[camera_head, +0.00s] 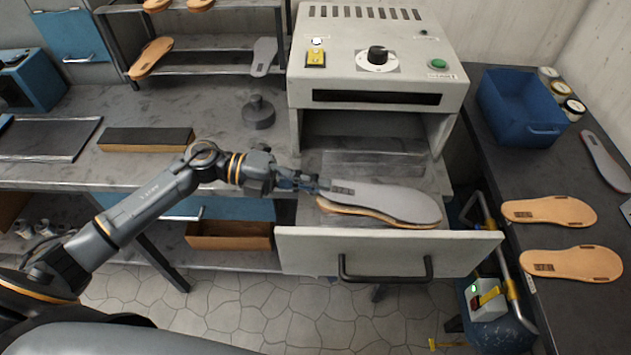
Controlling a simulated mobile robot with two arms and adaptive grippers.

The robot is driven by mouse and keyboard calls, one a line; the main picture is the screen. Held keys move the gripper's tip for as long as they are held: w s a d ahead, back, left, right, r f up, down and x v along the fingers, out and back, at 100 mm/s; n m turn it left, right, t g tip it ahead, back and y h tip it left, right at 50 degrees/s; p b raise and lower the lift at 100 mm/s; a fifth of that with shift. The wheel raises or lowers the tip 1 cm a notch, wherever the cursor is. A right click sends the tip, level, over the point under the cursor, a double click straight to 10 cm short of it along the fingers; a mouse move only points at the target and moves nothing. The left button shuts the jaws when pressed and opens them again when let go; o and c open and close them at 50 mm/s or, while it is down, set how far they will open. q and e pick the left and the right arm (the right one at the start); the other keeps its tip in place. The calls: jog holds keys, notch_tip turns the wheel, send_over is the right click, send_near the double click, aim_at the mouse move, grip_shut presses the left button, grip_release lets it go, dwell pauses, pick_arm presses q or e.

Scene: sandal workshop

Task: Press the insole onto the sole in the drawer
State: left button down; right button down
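The grey insole (395,201) is over the tan sole (385,218) in the open drawer (390,250) of the white machine. The sole's edge shows below the insole along the near side and at the left end. I cannot tell whether the two touch all along. My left gripper (318,185) reaches in from the left, with its fingers shut on the insole's left end. The fingers hide that end. My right gripper is out of view.
The white machine (375,45), with a knob and buttons, stands behind the drawer. To the right, a dark table holds tan soles (548,211), a blue bin (515,105) and jars. At left are a bench, a shelf (200,65) with soles, and a dark block (145,139).

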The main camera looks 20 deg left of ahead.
pick_arm(q)
jog(key=c, duration=1.4)
grip_release()
jog(key=shift+c, duration=0.2)
jog(key=shift+f, duration=0.1)
jog(key=shift+s+a+b, duration=0.1)
jog(key=shift+a+b, duration=0.2)
jog(key=shift+a, duration=0.6)
jog(key=shift+s+a+r+b, duration=0.15)
jog(key=shift+a+b, duration=0.1)
jog(key=shift+a, duration=0.8)
jog(key=shift+s+a+r+b, duration=0.15)
jog(key=shift+a+b, duration=0.1)
jog(key=shift+a, duration=0.8)
notch_tip(320, 180, up, 6)
jog(key=p, duration=0.4)
grip_shut()
